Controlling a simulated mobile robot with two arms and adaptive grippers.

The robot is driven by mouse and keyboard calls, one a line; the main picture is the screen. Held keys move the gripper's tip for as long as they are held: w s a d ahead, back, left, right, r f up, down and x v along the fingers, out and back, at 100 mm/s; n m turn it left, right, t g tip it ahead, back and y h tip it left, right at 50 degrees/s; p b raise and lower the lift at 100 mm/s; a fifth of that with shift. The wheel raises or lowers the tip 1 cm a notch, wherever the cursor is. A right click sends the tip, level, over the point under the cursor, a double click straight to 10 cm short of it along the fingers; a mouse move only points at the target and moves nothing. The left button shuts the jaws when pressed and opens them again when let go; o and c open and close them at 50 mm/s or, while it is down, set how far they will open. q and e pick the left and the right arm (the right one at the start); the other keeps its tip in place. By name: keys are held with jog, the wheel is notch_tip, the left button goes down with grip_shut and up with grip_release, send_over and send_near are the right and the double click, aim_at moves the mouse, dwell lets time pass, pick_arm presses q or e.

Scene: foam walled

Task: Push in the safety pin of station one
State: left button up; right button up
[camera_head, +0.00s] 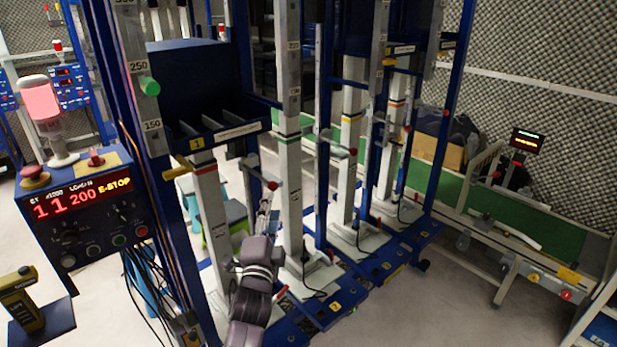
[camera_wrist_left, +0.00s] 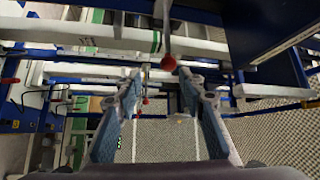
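A pin with a red ball knob (camera_head: 272,185) sticks out by the front post of the bay labelled 1 (camera_head: 197,142). In the left wrist view the red knob (camera_wrist_left: 168,62) lies close ahead of my left gripper's fingertips, between their lines. My left gripper (camera_head: 265,204) is just below the knob in the head view, with its arm coming up from the bottom. In the wrist view its two fingers (camera_wrist_left: 155,80) are spread apart and nothing is between them. I cannot tell whether a finger touches the knob. My right gripper is not in view.
A control box (camera_head: 85,205) with a red display reading E-STOP stands at the left, with a red lamp (camera_head: 42,105) above. Blue frame posts and white columns stand close around my left arm. Similar red knobs (camera_head: 353,152) are further right. Floor is clear at lower right.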

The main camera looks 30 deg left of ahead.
aim_at(273, 190)
pick_arm(q)
jog(key=shift+w+a+r, duration=0.3)
jog(key=shift+w+r, duration=0.2)
jog(key=shift+r, duration=0.35)
jog(key=shift+p+x, duration=0.65)
jog(key=shift+x, duration=2.45)
jog(key=shift+a, duration=0.1)
grip_shut()
jog(key=shift+f, duration=0.1)
